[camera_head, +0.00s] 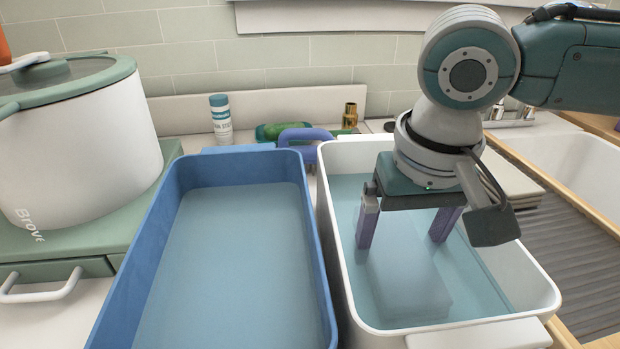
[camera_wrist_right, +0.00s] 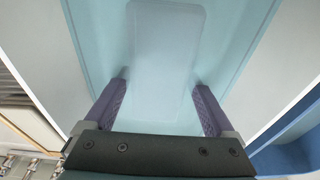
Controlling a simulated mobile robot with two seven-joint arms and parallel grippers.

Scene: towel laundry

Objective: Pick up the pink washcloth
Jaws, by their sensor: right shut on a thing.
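A pale, block-shaped thing (camera_head: 412,285) lies under the water in the white basin (camera_head: 338,232). It looks bluish through the water, and I see no pink on it. My right gripper (camera_head: 404,240) reaches down into this basin from above, its purple fingers apart and shut on the block. In the right wrist view, the block (camera_wrist_right: 166,50) stretches away from between the fingers of the gripper (camera_wrist_right: 161,88). The fingertips are partly veiled by the water. My left gripper is not in view.
A blue basin (camera_head: 172,195) of water stands left of the white one. A white pot (camera_head: 85,150) is at far left. A bottle (camera_head: 220,118), a green item (camera_head: 275,130) and a brass piece (camera_head: 350,115) stand behind. A ribbed drainboard (camera_head: 570,255) and sink (camera_head: 585,165) are at right.

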